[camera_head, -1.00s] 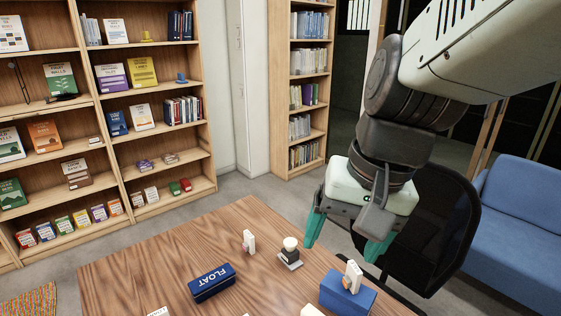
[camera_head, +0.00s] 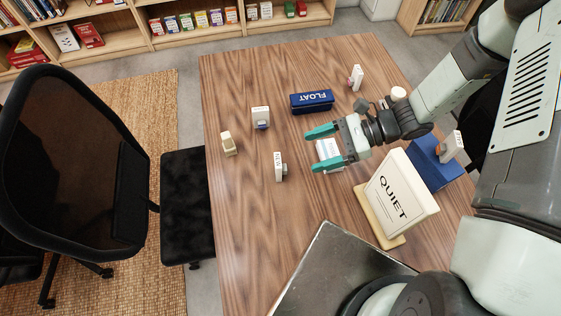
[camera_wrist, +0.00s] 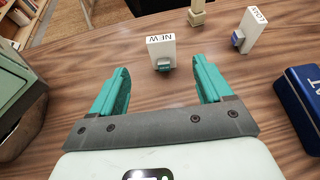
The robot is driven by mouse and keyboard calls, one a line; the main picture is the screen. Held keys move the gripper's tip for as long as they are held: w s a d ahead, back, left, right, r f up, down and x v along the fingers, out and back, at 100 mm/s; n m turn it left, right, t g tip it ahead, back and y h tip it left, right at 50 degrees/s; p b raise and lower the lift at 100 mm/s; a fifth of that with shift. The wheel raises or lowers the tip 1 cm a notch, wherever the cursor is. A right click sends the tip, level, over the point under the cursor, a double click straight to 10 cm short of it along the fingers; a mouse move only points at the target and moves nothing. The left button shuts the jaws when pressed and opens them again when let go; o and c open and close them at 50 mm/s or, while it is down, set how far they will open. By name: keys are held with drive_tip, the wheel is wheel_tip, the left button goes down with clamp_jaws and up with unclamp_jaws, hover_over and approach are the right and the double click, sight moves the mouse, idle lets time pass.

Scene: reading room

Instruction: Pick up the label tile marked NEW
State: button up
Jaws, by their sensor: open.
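The white label tile marked NEW (camera_head: 278,167) stands upright on the wooden table, left of my gripper in the head view. In the wrist view the NEW tile (camera_wrist: 161,47) is ahead, roughly centred between the fingers, with a small teal-grey piece at its lower front. My gripper (camera_head: 311,151) is low over the table with its two teal fingers apart and pointing toward the tile. In the wrist view my gripper (camera_wrist: 160,72) is empty between the fingertips, and the tile stands beyond them, apart from both.
Another white tile (camera_head: 261,116) and a small cream wooden piece (camera_head: 228,143) stand farther left. The blue FLOAT box (camera_head: 312,102) lies behind my gripper. The QUIET sign (camera_head: 398,200) and a blue block (camera_head: 437,165) stand at right.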

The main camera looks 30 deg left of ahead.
sight(281, 167)
drive_tip(key=shift+m+y, duration=0.3)
drive_tip(key=x, duration=0.3)
drive_tip(key=f+x, duration=0.1)
drive_tip(key=x, duration=0.2)
drive_tip(key=shift+s+f, duration=0.1)
drive_tip(key=shift+f, duration=0.05)
drive_tip(key=shift+x, duration=2.8)
drive_tip(key=shift+c, duration=0.2)
drive_tip(key=c, duration=1)
